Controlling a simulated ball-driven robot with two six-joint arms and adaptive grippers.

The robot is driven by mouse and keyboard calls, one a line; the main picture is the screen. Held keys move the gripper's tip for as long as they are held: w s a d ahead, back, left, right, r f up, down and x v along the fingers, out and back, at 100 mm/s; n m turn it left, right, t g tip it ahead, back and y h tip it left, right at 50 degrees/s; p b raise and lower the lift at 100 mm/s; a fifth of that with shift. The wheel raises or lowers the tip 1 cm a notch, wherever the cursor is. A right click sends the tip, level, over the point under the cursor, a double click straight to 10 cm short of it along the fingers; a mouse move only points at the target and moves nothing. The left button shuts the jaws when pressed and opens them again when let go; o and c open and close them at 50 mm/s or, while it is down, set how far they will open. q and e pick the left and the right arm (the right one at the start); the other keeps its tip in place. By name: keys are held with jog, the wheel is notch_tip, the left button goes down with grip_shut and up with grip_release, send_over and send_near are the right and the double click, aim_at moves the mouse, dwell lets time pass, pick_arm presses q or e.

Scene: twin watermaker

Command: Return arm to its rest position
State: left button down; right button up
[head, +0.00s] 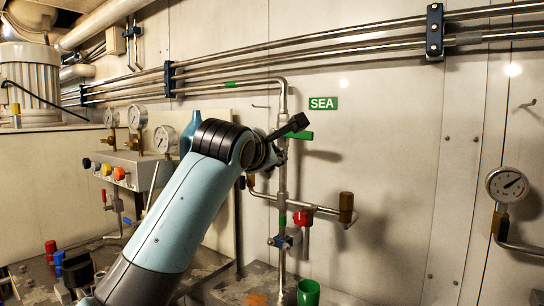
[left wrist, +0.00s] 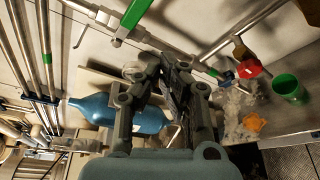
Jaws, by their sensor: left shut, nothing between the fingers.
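My left arm reaches up from the bottom of the head view. Its gripper (head: 288,134) is mostly hidden behind its own wrist, in front of or beside the vertical pipe under the SEA sign (head: 323,103). A green valve lever (head: 300,135) shows right beside it; I cannot tell whether they touch. In the left wrist view the dark left gripper (left wrist: 166,66) is shut and empty, and the green lever (left wrist: 133,14) lies beyond its tips. My right gripper is not in view.
A red valve handle (head: 303,217) is on the lower pipe branch. A green cup (head: 308,292) stands on the counter below. A blue bottle (head: 190,132) is behind my arm, near gauges (head: 138,117) on the left. Another gauge (head: 507,185) is at the right.

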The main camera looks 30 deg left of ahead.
pick_arm(q)
jog(key=shift+s+r, duration=0.1)
jog(key=shift+s, duration=0.25)
